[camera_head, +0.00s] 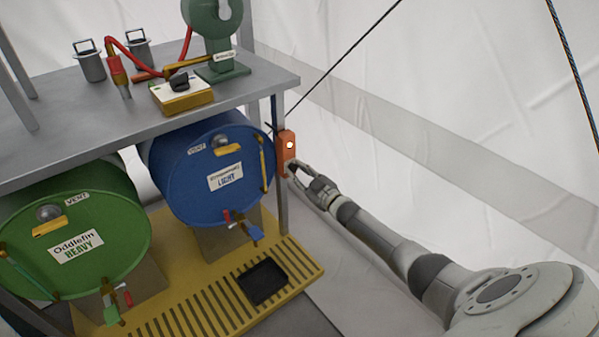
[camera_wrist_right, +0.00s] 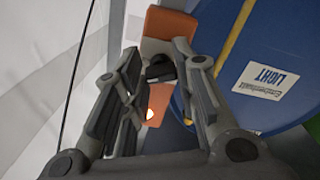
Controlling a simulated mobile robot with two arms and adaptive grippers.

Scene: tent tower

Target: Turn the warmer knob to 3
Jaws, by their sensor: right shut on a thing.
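The warmer is an orange box (camera_head: 283,141) fixed to the shelf's front right post, with a small pale lit spot on its face. In the wrist view the orange box (camera_wrist_right: 170,24) lies behind my fingers, with its lamp glowing lower down. The black warmer knob (camera_wrist_right: 160,70) is between the fingers of my right gripper (camera_wrist_right: 157,56). In the head view that gripper (camera_head: 294,168) is at the lower part of the box, shut on the knob. The fingers hide part of it. I cannot read its setting. My left gripper is out of view.
A blue barrel (camera_head: 205,190) labelled LIGHT lies just left of the post, and a green barrel (camera_head: 90,260) farther left. A yellow slatted drip tray (camera_head: 205,300) is below. A dark cord runs up past the warmer. The white tent wall (camera_head: 440,70) is to the right.

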